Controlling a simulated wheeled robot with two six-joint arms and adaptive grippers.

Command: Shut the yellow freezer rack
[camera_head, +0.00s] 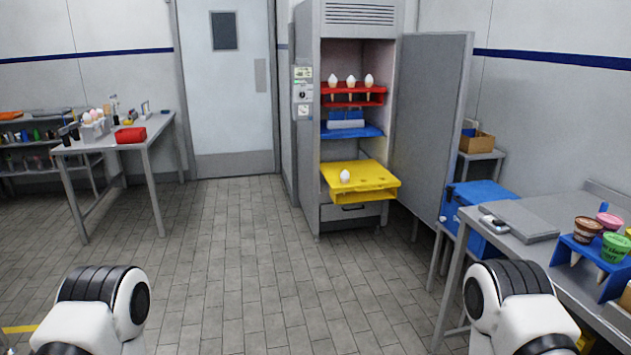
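The upright freezer (307,120) stands at the back centre with its grey door (432,120) swung open to the right. The yellow rack (370,184) is the lowest of the three coloured racks and sticks out past the freezer front. One white-topped cone (345,176) stands in it near its front left. The red rack (372,97) holds three white-topped cones, and the blue rack (368,131) below it carries a blue and pale item. Parts of my two arms show at the bottom left and bottom right. Both my grippers are out of view.
Open tiled floor (240,260) lies between me and the freezer. A table (590,215) at right holds tubs in a blue holder. A blue cooler box (480,205) stands near the door. A table (125,140) at left holds a red item.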

